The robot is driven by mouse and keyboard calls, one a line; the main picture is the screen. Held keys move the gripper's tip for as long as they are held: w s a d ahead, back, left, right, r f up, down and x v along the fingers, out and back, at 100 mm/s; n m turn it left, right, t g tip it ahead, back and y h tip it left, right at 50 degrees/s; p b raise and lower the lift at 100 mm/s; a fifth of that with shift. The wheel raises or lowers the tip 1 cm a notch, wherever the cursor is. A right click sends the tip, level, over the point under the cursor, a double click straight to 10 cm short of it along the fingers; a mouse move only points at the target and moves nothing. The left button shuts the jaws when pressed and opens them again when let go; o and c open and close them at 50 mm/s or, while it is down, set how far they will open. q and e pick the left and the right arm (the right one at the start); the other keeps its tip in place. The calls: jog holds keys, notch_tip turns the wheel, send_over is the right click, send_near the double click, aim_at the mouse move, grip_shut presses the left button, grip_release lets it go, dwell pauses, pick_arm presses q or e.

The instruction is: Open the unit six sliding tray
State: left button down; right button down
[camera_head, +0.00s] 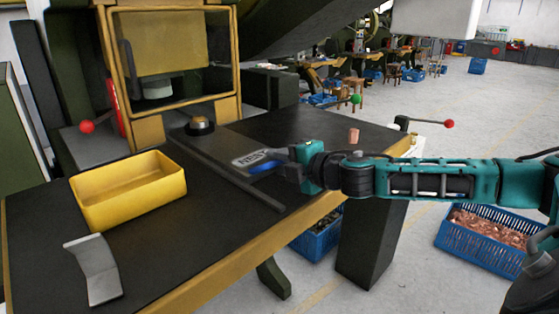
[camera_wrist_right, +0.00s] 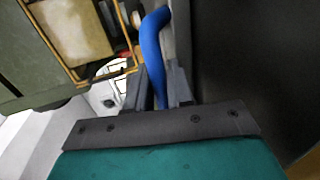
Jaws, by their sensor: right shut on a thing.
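The sliding tray (camera_head: 214,147) is a flat dark plate on the black table in front of the yellow-framed press. It has a pale lettered plate (camera_head: 256,158) and a blue handle (camera_head: 262,169) near its right end. My right gripper (camera_head: 277,160) reaches in from the right and is shut on the blue handle. In the right wrist view, the blue handle (camera_wrist_right: 153,50) runs down between the two grey fingers of my right gripper (camera_wrist_right: 160,88). Its lower end is hidden behind the gripper's front plate. My left gripper is not in view.
A yellow bin (camera_head: 130,195) and a bent metal piece (camera_head: 95,270) lie on the table (camera_head: 165,255) at the left. A small copper piece (camera_head: 353,135) stands behind my right wrist. Red-knobbed levers (camera_head: 448,124) flank the table. Blue crates (camera_head: 480,250) stand on the floor.

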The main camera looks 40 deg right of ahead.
jog(key=shift+s, duration=0.25)
jog(key=c, duration=1.1)
grip_release()
jog(key=shift+c, duration=0.2)
